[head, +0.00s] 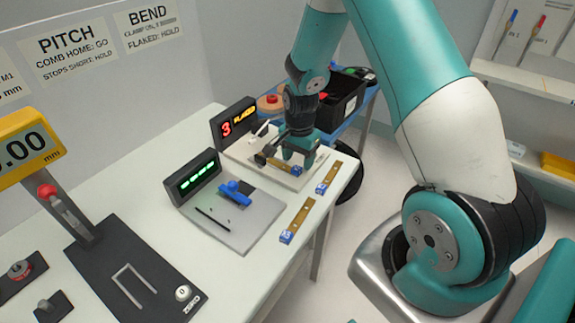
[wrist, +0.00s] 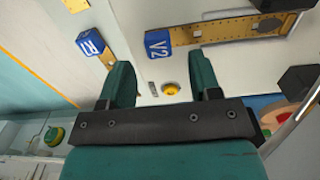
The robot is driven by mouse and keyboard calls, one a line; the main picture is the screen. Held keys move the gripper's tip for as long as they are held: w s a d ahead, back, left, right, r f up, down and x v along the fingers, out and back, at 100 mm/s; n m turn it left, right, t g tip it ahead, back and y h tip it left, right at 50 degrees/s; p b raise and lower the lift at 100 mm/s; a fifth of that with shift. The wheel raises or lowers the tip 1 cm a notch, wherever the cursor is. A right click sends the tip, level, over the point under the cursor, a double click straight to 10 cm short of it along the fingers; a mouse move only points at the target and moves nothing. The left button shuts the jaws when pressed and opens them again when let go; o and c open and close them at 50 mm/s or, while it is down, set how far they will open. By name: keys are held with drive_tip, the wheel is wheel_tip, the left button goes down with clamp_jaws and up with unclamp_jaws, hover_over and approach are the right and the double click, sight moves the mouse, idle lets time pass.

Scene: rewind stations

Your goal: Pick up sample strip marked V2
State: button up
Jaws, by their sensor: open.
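The sample strip marked V2 is a brass-coloured strip with a blue end block. In the wrist view its strip (wrist: 225,30) runs right from the block, whose white V2 faces the camera. In the head view the strip (head: 280,161) lies on the pale plate of the far station, under my gripper (head: 297,154). In the wrist view my gripper (wrist: 162,82) is open and empty, its two green fingers apart with the V2 block just beyond the gap. Nothing is between the fingers. A dark clamp part (wrist: 272,5) covers the strip's far end.
A strip marked R1 (wrist: 90,42) lies left of V2. In the head view a similar strip (head: 330,173) lies beside the plate, another (head: 299,215) nearer on the bench. A lit display (head: 236,124) stands behind the plate. A comb station (head: 250,222) is in front. A black bin (head: 343,98) stands beyond.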

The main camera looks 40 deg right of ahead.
drive_tip(key=shift+f, duration=1.4)
drive_tip(key=c, duration=1)
drive_tip(key=shift+r, duration=0.15)
